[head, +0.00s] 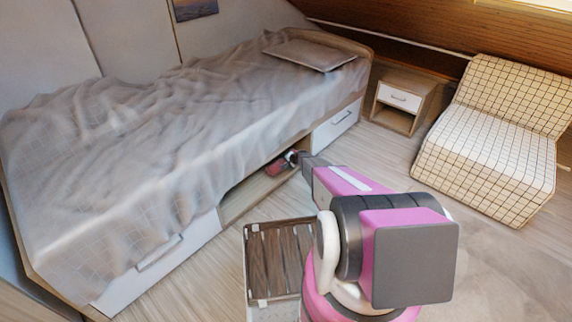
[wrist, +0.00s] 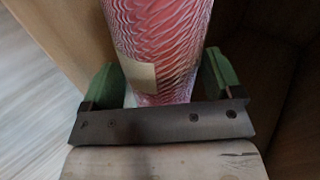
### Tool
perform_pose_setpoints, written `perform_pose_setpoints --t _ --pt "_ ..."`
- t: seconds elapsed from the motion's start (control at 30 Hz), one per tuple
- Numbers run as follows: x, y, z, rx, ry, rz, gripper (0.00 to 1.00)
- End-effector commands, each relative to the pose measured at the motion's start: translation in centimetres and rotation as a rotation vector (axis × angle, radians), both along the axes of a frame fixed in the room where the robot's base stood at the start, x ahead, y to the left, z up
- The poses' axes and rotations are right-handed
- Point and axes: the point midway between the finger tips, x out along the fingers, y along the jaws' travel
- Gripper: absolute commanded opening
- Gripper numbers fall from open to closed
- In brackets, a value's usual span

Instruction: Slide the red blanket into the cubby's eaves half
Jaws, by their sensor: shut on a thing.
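The red blanket (head: 276,166) shows in the head view as a small red shape at the open cubby (head: 243,199) under the bed. In the wrist view the blanket (wrist: 160,40) is a red and white patterned roll with a pale label. My gripper (wrist: 160,85) is shut on the blanket, with a green-padded finger on each side of it. In the head view my gripper (head: 299,158) reaches into the right end of the cubby opening. The blanket's far end and the cubby's depth are hidden.
White drawers (head: 336,125) flank the cubby on both sides. A slatted crate (head: 282,262) stands on the floor in front of it. A nightstand (head: 408,100) and a checked chair (head: 490,140) stand to the right.

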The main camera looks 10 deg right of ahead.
Motion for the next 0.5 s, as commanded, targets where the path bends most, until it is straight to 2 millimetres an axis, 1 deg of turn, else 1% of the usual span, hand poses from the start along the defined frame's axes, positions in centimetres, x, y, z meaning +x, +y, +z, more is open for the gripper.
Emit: perform_pose_setpoints --t 0.23,0.27,0.3,0.5 --pt "0.1 -0.2 -0.23 -0.006 -0.001 -0.001 0.55" --pt "0.11 -0.21 -0.23 -0.006 -0.001 -0.001 0.88" --pt "0.11 -0.2 -0.22 -0.006 -0.001 -0.001 1.0" --pt "0.08 -0.13 -0.2 -0.005 0.0 -0.001 1.0"
